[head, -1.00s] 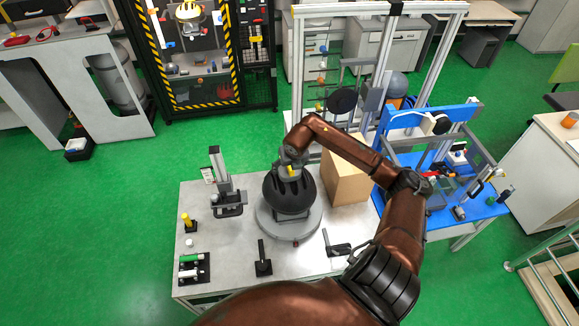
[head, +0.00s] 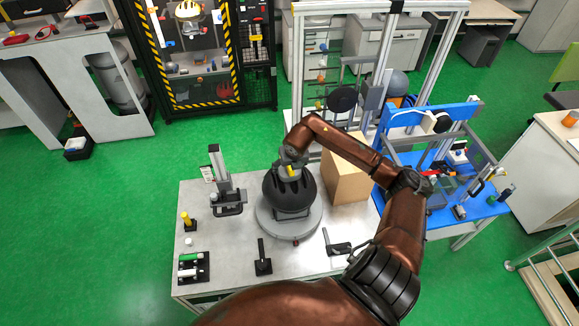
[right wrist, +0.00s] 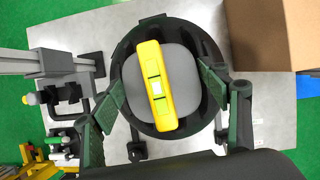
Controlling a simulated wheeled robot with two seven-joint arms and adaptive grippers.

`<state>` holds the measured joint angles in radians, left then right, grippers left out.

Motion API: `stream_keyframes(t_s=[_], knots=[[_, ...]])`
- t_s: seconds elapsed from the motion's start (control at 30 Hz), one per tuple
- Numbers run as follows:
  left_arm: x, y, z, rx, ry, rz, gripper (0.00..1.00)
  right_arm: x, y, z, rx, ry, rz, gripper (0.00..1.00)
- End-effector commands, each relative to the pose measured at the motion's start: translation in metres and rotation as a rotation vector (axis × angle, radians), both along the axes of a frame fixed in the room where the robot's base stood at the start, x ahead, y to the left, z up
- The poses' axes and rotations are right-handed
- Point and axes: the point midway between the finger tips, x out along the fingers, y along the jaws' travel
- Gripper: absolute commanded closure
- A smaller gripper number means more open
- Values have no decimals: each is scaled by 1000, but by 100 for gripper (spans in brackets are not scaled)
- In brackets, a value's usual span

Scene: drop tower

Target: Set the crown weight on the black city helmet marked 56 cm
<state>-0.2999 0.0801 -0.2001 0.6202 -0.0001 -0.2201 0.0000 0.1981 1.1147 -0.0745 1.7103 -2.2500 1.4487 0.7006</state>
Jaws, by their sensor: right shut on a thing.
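The black helmet (head: 289,196) stands on a round grey base on the table, its vents visible. It also shows in the right wrist view (right wrist: 180,128), below the weight. The crown weight, a rounded grey block (right wrist: 182,92) with a yellow level bar (right wrist: 157,86) across its top, is centred over the helmet's crown. My right gripper (right wrist: 161,82) has its fingers on either side of the grey block and is shut on it. In the head view my right gripper (head: 291,170) is right above the helmet; whether the weight touches the shell cannot be told. No size mark is readable. My left gripper is not in view.
The round base (head: 262,222) sits on a grey table (head: 225,268). A cardboard box (head: 347,170) stands close behind at right. A grey post stand (head: 222,190) is at left. Small tools and a black tray (head: 205,268) lie towards the front.

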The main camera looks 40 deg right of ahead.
Motion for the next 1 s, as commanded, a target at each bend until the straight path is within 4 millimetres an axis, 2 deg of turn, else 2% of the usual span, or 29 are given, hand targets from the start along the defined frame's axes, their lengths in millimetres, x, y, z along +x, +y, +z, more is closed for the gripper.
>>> stream_keyframes(t_s=[0.37, 0.4, 0.7, 1.0], knots=[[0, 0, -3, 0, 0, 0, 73, 2, 0, -1, -1, -5, 1, 89], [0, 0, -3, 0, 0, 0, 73, 2, 0, -1, -1, -5, 1, 30], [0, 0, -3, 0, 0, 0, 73, 1, 0, -3, 0, -2, 0, 11], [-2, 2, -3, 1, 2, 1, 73, -2, 0, -3, -1, 4, 0, 11]])
